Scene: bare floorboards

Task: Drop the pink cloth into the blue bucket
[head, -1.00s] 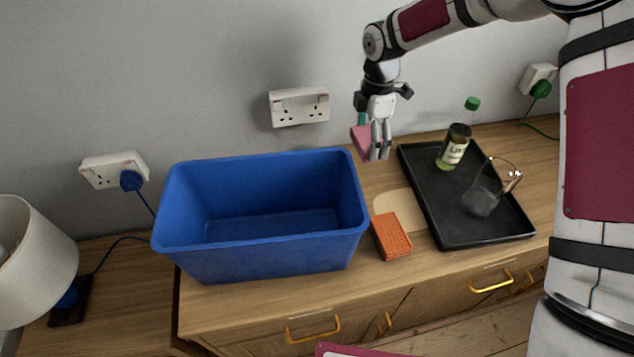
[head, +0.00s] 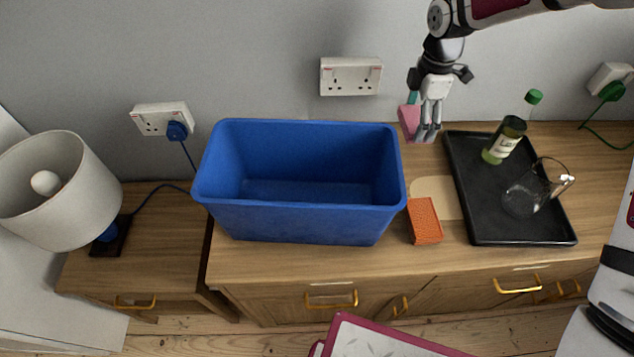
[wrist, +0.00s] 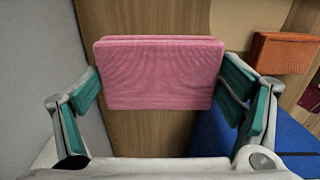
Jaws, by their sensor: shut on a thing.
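The pink cloth (wrist: 160,78) is a folded pad held between the teal-lined fingers of my gripper (wrist: 160,90) in the wrist view. In the head view the cloth (head: 408,121) shows at the left side of my gripper (head: 424,122), which is above the back of the wooden cabinet top, right of the bucket. The blue bucket (head: 300,222) is a large open rectangular tub on the cabinet, and the part of its inside that shows is empty. Its blue side also shows at the lower right of the wrist view (wrist: 275,140).
An orange sponge-like block (head: 425,221) lies right of the bucket by a beige board (head: 436,188). A black tray (head: 490,228) holds a green-capped bottle (head: 505,140) and a glass jug (head: 525,195). A lamp (head: 60,195) stands left. Sockets (head: 351,76) line the wall behind.

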